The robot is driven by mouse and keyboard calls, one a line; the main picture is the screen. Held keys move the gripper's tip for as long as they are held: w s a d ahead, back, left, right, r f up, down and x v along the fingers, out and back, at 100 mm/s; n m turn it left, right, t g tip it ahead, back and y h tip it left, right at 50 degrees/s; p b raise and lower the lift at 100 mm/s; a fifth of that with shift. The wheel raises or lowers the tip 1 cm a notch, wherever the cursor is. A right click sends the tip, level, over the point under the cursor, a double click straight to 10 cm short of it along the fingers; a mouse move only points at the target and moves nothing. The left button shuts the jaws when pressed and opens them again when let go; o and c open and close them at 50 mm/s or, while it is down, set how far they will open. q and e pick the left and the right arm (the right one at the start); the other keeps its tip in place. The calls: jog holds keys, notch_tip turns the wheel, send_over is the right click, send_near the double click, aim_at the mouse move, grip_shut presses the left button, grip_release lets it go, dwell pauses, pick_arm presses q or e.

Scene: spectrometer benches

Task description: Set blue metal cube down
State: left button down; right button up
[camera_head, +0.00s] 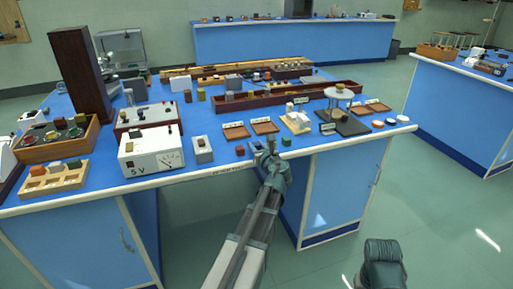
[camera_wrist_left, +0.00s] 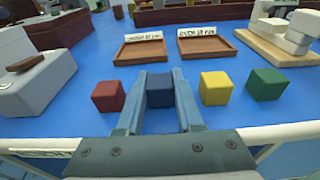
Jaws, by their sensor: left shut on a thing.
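The blue metal cube (camera_wrist_left: 160,92) sits between the fingers of my left gripper (camera_wrist_left: 160,82), which is shut on it. It is at the front edge of the blue bench top (camera_wrist_left: 75,85); I cannot tell whether its underside touches the bench. A red cube (camera_wrist_left: 108,96) is to its left; a yellow cube (camera_wrist_left: 215,88) and a green cube (camera_wrist_left: 266,84) are to its right. In the head view my left gripper (camera_head: 268,153) reaches in over the front edge, and the blue cube is mostly hidden.
Two shallow brown trays with labels, one (camera_wrist_left: 140,53) left and one (camera_wrist_left: 207,47) right, stand behind the cubes. A grey box (camera_head: 202,150) and a white 5 V meter (camera_head: 151,152) stand to the left. A strip of bare bench lies between cubes and trays.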

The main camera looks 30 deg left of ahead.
pick_arm(q)
jog(key=shift+f+b, duration=0.3)
jog(key=c, duration=0.5)
grip_release()
jog(key=shift+r, duration=0.1)
jog(key=shift+c, duration=0.2)
jog(key=p+v, duration=0.2)
jog(key=v, duration=1.2)
jog(key=shift+w, duration=0.2)
